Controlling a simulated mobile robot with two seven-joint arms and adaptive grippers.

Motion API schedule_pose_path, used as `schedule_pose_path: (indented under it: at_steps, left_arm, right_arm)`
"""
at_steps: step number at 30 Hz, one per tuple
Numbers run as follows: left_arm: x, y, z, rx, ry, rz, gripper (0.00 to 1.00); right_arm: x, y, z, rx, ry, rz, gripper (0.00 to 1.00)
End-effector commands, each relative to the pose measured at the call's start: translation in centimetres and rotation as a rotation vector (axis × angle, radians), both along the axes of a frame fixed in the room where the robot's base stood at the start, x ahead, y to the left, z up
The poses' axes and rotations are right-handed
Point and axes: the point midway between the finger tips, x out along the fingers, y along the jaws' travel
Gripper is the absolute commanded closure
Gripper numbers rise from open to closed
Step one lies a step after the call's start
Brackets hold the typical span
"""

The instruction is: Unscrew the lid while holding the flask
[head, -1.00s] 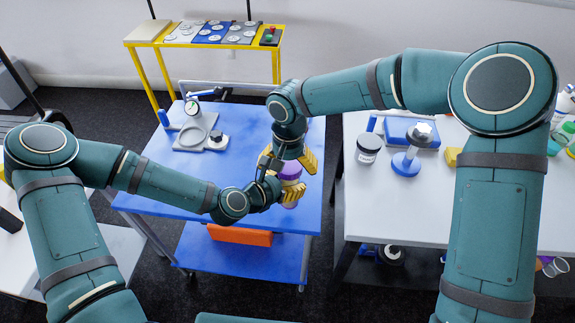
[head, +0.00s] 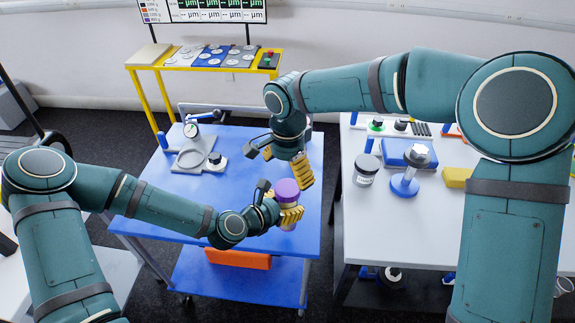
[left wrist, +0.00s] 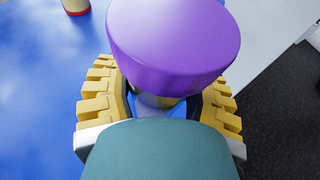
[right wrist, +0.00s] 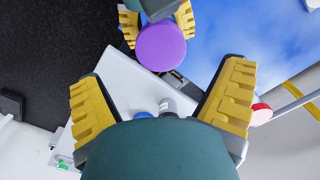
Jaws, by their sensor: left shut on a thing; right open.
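The flask (left wrist: 155,103) has a wide purple lid (head: 286,190) on top and stands roughly upright. My left gripper (head: 289,214) is shut on the flask just below the lid, its yellow fingers on both sides. The fingers and lid hide most of the flask body. The lid also fills the upper middle of the left wrist view (left wrist: 173,45). My right gripper (head: 288,168) is open and empty, apart from the lid and just beyond it in the head view. In the right wrist view the lid (right wrist: 160,46) lies past the open fingers.
The blue cart (head: 150,185) is beneath the flask; a dial gauge fixture (head: 190,130) stands at its far left. An orange thing (head: 237,258) lies on its lower shelf. The white table (head: 400,225) at right carries a dark-lidded jar (head: 366,170) and a blue-based stand (head: 405,185).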

Motion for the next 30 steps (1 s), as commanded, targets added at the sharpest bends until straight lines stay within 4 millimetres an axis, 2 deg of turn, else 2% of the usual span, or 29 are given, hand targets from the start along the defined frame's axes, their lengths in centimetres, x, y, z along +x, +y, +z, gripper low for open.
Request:
schedule_pose_path:
  at_steps: [6, 14, 30]
  left_arm:
    - [0.0, 0.0, 0.1, 0.000, -0.001, 0.000, 1.00]
    - [0.0, 0.0, 0.1, 0.000, -0.001, 0.000, 1.00]
    - [0.0, 0.0, 0.1, 0.000, -0.001, 0.000, 1.00]
  right_arm:
    - [0.1, 0.0, 1.0, -0.009, 0.004, -0.314, 0.06]
    - [0.2, -0.1, 0.9, -0.014, 0.007, -0.447, 0.06]
    - [0.0, -0.1, -6.0, -0.014, 0.008, -0.446, 0.06]
